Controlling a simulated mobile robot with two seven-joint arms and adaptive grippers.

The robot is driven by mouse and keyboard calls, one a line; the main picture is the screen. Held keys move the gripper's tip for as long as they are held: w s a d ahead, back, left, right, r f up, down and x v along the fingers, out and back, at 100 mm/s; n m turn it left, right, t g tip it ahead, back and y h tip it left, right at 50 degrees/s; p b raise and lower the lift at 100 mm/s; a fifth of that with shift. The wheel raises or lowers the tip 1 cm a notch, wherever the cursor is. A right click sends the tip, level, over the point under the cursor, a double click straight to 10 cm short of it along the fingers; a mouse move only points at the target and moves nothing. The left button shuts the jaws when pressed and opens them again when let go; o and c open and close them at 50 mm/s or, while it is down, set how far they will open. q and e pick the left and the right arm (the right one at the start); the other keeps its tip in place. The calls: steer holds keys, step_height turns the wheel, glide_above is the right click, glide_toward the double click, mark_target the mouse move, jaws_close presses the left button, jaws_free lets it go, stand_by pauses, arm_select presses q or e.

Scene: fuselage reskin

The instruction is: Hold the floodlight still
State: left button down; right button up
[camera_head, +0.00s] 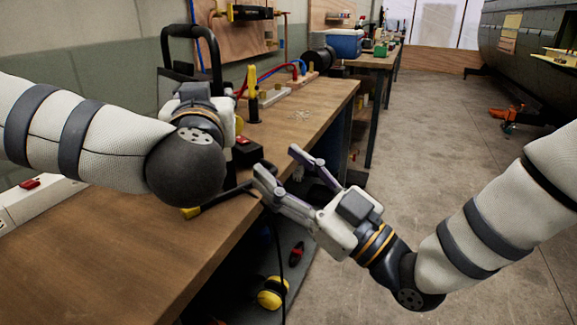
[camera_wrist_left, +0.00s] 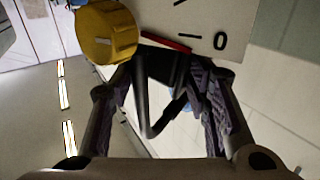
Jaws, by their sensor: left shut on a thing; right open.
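The floodlight (camera_head: 190,30) stands on the workbench at the left of the head view. Its black tubular frame rises behind my left gripper (camera_head: 196,96), whose fingers are hidden there by the wrist. In the left wrist view, my left gripper (camera_wrist_left: 163,80) is shut on the floodlight, with its dark frame (camera_wrist_left: 142,100) between the two fingers. My right gripper (camera_head: 276,160) is open and empty, beside the bench's front edge, apart from the floodlight.
The wooden workbench (camera_head: 120,240) runs to the back. A black box with a red switch (camera_head: 245,150) sits near its edge. A yellow knob (camera_wrist_left: 105,30) and marked white panel (camera_wrist_left: 200,30) are close to my left fingers.

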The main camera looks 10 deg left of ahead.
arm_select(q)
steer(key=c, duration=1)
jaws_free()
steer(key=shift+f, duration=0.25)
steer(key=shift+c, duration=0.2)
steer(key=shift+o, duration=1.2)
steer(key=shift+w, duration=0.15)
steer(key=shift+r, duration=0.1)
